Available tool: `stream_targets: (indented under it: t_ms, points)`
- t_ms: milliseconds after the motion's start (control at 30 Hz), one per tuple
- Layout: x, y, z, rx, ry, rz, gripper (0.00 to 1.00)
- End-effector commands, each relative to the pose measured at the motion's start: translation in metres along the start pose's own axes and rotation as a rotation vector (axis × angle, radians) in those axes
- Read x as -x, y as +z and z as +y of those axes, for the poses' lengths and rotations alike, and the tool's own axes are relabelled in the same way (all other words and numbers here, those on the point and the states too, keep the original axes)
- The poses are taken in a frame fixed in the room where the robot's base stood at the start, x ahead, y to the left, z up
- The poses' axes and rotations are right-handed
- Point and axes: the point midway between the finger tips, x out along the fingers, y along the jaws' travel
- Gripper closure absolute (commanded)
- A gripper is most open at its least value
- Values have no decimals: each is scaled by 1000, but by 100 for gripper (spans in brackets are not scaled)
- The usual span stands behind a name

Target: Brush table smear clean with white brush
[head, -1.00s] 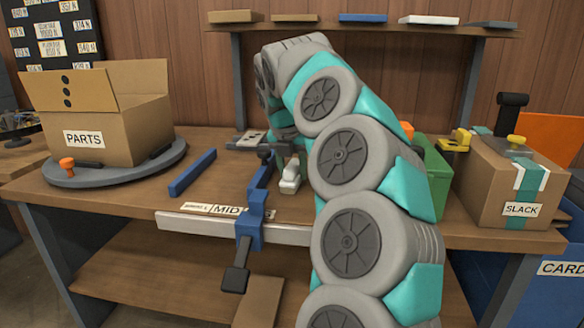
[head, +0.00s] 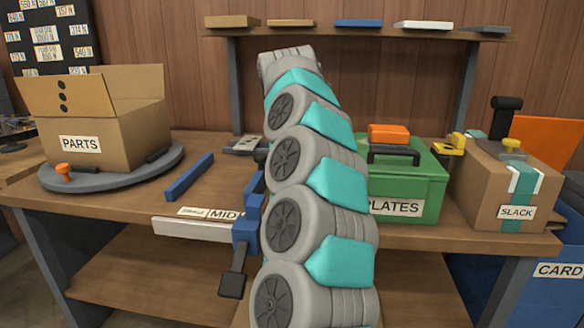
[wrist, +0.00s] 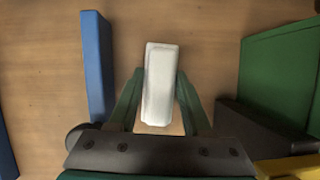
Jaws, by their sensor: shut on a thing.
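The white brush (wrist: 160,85) is between the two green fingers of my gripper (wrist: 160,74) in the wrist view. The gripper is shut on it, with the brush reaching forward past the fingertips. Wooden tabletop (wrist: 210,45) shows around it; I cannot tell whether the brush touches the table. In the head view my own arm hides the gripper and brush. I see no clear smear on the visible table (head: 120,208).
In the wrist view a blue bar (wrist: 97,60) stands left of the brush and a green box (wrist: 282,75) right. In the head view are a parts box (head: 110,125) on a turntable (head: 60,182), a green toolbox (head: 410,185) and a slack box (head: 505,185).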

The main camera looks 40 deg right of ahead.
Motion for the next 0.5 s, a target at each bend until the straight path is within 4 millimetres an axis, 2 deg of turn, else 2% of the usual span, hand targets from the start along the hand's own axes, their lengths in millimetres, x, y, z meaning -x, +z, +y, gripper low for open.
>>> stream_targets:
  t_ms: [33, 333, 500]
  points:
    - [-6, 2, 0, -1, -3, 7, 100]
    - [-4, 9, 0, -1, -2, 4, 100]
    - [0, 1, 0, 4, 0, 5, 100]
